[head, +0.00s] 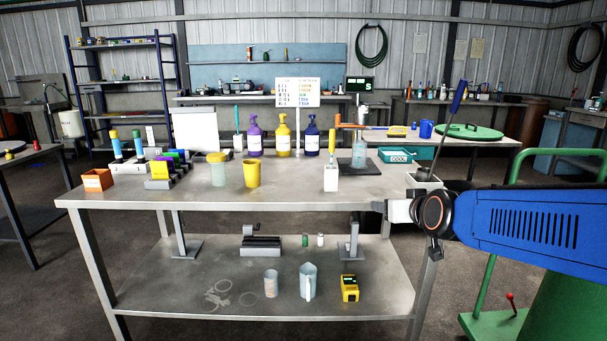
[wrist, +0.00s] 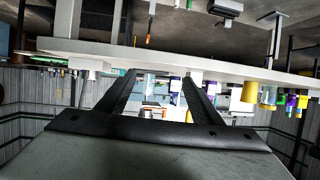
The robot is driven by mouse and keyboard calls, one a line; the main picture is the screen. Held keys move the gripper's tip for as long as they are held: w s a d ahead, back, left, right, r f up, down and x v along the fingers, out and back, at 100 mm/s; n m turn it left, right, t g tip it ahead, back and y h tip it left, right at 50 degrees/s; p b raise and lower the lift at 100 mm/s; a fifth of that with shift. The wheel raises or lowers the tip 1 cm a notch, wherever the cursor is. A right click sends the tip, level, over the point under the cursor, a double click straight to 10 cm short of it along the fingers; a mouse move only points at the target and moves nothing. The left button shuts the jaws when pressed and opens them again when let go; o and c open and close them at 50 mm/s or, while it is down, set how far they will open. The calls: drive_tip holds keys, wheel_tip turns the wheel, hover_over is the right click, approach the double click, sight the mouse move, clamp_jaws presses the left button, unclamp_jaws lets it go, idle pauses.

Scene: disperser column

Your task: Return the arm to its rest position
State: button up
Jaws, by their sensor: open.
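My arm reaches in from the right in the head view, with its blue link (head: 540,228) level and its wrist at the right front corner of the workbench (head: 225,195). My gripper (wrist: 158,76) is open in the wrist view, with its two dark fingers apart and nothing between them. In the head view the gripper is small beside the bench's front edge, and its fingers are hard to make out. The wrist view is upside down, with the bench edge across the top. I cannot tell the gap between wrist and bench.
A grey holder with a blue-handled tool (head: 456,105) stands at the bench's right end, close to my wrist. A white holder with a yellow-handled tool (head: 331,178) and a yellow cup (head: 251,174) stand near the front. A green drum (head: 545,290) is below my arm.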

drive_tip(key=s+d+f+g, duration=0.2)
drive_tip(key=s+f+g, duration=0.1)
drive_tip(key=s, duration=0.7)
drive_tip(key=s+d+f+g+h, duration=0.1)
drive_tip(key=s+d+f+g, duration=0.1)
drive_tip(key=s+f, duration=0.4)
drive_tip(key=s+d+f+m+g, duration=0.1)
drive_tip(key=s+d+f+g, duration=0.1)
drive_tip(key=s, duration=1.3)
wheel_tip(320, 180, down, 3)
drive_tip(key=shift+s+r+g, duration=0.2)
drive_tip(key=shift+g, duration=0.6)
